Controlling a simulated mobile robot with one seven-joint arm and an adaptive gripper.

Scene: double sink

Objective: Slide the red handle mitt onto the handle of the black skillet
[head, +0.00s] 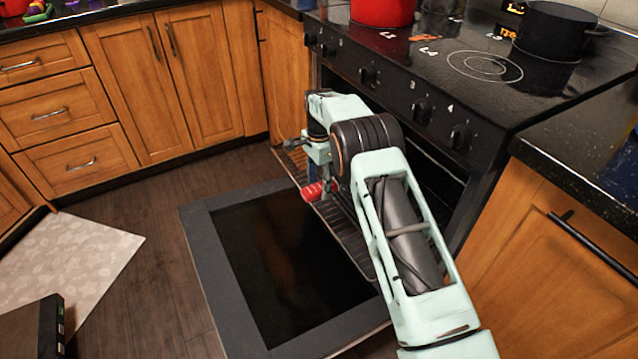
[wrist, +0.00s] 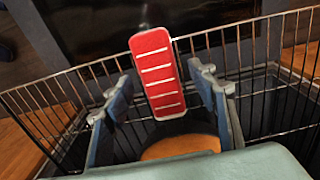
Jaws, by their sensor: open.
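The red handle mitt (wrist: 157,72), with pale cross stripes, stands out over the front of the oven rack in the wrist view. In the head view the mitt (head: 312,191) shows just below my gripper (head: 316,168). My gripper (wrist: 160,92) is open, with one finger on each side of the mitt and visible gaps between. A dark rounded rim around an orange-brown surface (wrist: 180,147) lies at the mitt's near end; it looks like part of the black skillet, mostly hidden by my gripper's body. I cannot tell how far the mitt covers a handle.
The wire oven rack (head: 345,232) is pulled out above the lowered oven door (head: 235,290). The stove front (head: 400,95) rises close behind my arm. A red pot (head: 382,12) and a black pot (head: 556,30) stand on the cooktop. The floor at left is mostly open, with a mat (head: 75,255).

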